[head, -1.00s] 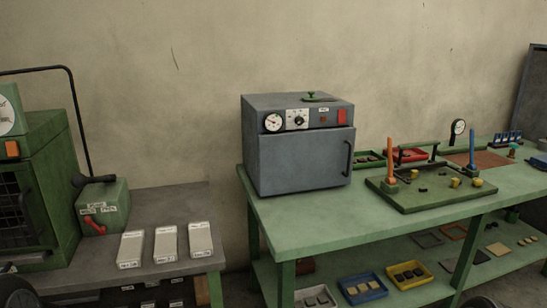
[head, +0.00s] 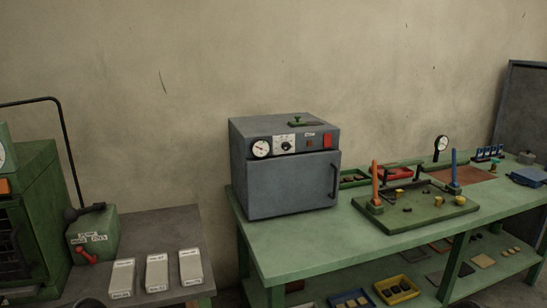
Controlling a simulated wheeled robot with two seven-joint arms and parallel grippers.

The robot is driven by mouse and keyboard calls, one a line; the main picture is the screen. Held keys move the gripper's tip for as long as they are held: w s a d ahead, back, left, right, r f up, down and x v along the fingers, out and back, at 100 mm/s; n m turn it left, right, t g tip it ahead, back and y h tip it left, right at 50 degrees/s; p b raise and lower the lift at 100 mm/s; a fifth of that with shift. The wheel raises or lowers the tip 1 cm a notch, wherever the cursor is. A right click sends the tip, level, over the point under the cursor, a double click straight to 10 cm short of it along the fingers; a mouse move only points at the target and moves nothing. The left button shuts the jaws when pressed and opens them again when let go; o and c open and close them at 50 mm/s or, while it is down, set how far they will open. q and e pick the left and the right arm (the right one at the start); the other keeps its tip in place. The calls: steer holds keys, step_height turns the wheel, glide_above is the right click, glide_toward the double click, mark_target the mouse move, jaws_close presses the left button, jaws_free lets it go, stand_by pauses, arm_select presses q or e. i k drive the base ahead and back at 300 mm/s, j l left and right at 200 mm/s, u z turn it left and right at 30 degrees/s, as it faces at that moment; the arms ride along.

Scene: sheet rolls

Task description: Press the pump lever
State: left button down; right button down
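A green pump box (head: 92,239) stands on the left bench, beside a larger green machine. A black lever (head: 86,211) with a dark knob at its left end lies across the top of the box. A short red handle (head: 86,256) sticks out low on the box's front. Two small white labels are on the front; one seems to read "PUMP", the other is too small to read surely. Neither of my grippers shows, and nothing is seen touching the lever.
Several pale blocks (head: 157,273) lie on the grey bench (head: 172,226) right of the box. A black bent pipe (head: 67,155) rises behind it. A grey oven (head: 290,186) and a green tray (head: 420,209) with two upright handles stand on the green table (head: 300,238).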

mark_target(70, 214)
steer(key=u, duration=1)
